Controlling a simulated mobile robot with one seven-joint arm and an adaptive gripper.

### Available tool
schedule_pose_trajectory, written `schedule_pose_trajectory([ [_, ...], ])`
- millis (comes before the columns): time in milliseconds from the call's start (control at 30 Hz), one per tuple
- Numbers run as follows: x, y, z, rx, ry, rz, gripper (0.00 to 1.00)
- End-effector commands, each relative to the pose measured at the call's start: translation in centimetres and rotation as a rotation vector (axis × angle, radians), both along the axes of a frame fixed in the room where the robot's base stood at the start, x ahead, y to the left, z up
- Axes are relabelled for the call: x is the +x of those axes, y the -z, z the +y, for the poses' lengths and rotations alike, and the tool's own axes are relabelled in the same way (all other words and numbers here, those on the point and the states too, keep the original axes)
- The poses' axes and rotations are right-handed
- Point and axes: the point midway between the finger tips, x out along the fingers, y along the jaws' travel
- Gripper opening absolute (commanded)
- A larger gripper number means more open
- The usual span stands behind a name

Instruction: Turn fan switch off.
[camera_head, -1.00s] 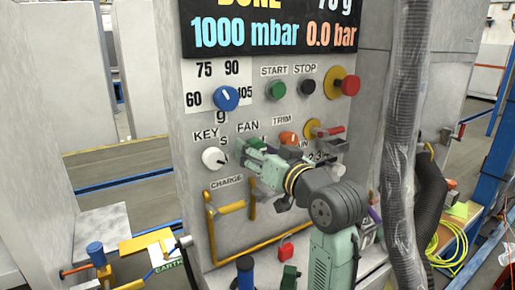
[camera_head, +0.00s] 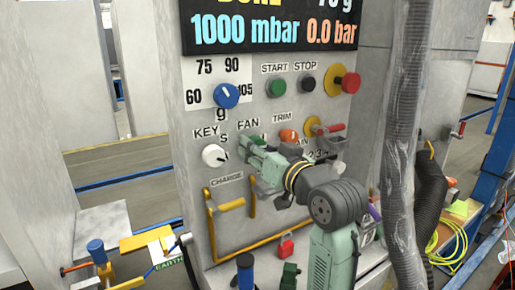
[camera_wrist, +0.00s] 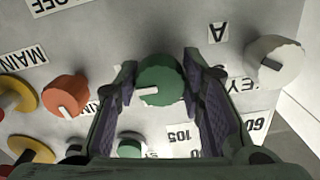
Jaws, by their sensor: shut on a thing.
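The fan switch is a round green knob (camera_wrist: 160,80) with a white pointer mark, on the grey panel below the FAN label (camera_head: 248,124). In the wrist view its pointer mark lies nearly level, toward the picture's left. My gripper (camera_head: 246,148) reaches it from the right in the head view. Its two fingers stand on either side of the knob and are shut on it. In the head view my gripper hides most of the knob and part of the nearby labels.
The white KEY knob (camera_head: 214,155) is close to the left, the orange TRIM knob (camera_head: 289,136) to the right. A blue dial (camera_head: 226,95), a green START button (camera_head: 277,88) and a red-yellow knob (camera_head: 350,83) sit above. A yellow CHARGE handle (camera_head: 212,225) is below.

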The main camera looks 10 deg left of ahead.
Motion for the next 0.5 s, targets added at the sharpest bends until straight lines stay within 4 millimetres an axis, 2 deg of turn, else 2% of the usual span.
schedule_pose_trajectory([
  [267, 0.02, 0.11, -0.05, -0.033, 0.001, -0.034, 0.08],
  [500, 0.03, 0.19, -0.07, -0.135, 0.0, -0.14, 0.08],
])
